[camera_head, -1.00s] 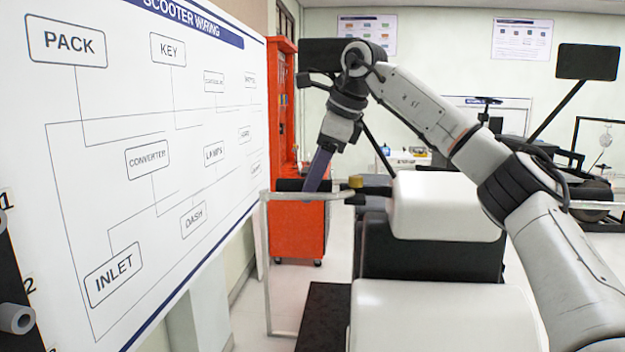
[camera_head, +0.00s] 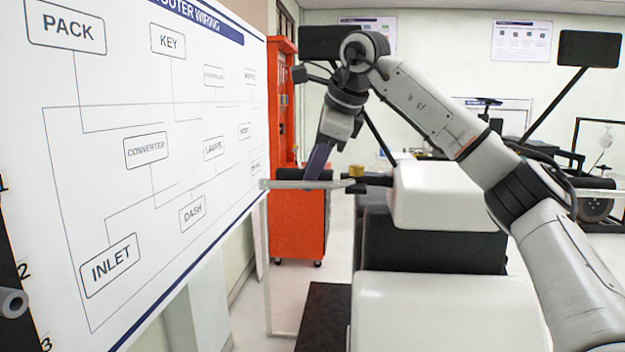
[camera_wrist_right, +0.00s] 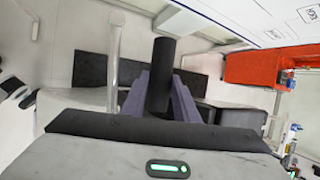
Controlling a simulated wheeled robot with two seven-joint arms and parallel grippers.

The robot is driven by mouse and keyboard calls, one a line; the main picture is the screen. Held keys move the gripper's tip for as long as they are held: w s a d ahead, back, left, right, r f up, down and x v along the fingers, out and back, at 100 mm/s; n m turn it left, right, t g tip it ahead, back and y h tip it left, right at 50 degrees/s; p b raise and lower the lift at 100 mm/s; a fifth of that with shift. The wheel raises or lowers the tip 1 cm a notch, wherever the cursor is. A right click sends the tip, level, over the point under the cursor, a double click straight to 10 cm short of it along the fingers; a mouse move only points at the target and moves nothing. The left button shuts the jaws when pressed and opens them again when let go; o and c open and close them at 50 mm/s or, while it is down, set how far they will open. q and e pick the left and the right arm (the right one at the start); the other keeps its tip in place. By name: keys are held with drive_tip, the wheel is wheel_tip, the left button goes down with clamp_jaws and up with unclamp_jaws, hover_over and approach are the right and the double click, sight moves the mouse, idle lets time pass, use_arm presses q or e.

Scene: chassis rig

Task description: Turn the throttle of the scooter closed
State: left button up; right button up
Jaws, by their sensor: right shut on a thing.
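The throttle is a black cylindrical grip (camera_wrist_right: 160,75) at the end of the scooter's (camera_head: 440,200) handlebar. My right gripper (camera_head: 317,165) comes down on it from above, its purple fingers slightly tilted. In the right wrist view, the fingers (camera_wrist_right: 160,95) lie on both sides of the grip and are shut on it. The grip sticks out beyond the fingertips. In the head view the fingers and a pale metal bar partly hide it. No mark shows how far it is turned. My left gripper is not in view.
The pale bar (camera_head: 285,185) runs close by the grip. A yellow knob (camera_head: 356,171) sits just right of the grip. A white wiring board (camera_head: 150,120) stands close on the left. A red cabinet (camera_head: 300,225) stands behind.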

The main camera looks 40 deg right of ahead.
drive_tip(key=shift+s+a+f+n+t+h+b, duration=0.15)
drive_tip(key=shift+f+n+t+h+b, duration=0.2)
drive_tip(key=shift+t+h+b, duration=0.65)
drive_tip(key=shift+b, duration=0.85)
drive_tip(key=shift+a+h+b, duration=0.1)
drive_tip(key=shift+h+b, duration=0.2)
drive_tip(key=shift+r+t, duration=0.15)
drive_tip(key=shift+t, duration=0.25)
drive_tip(key=o, duration=1.1)
drive_tip(key=shift+c, duration=0.2)
drive_tip(key=shift+f, duration=0.2)
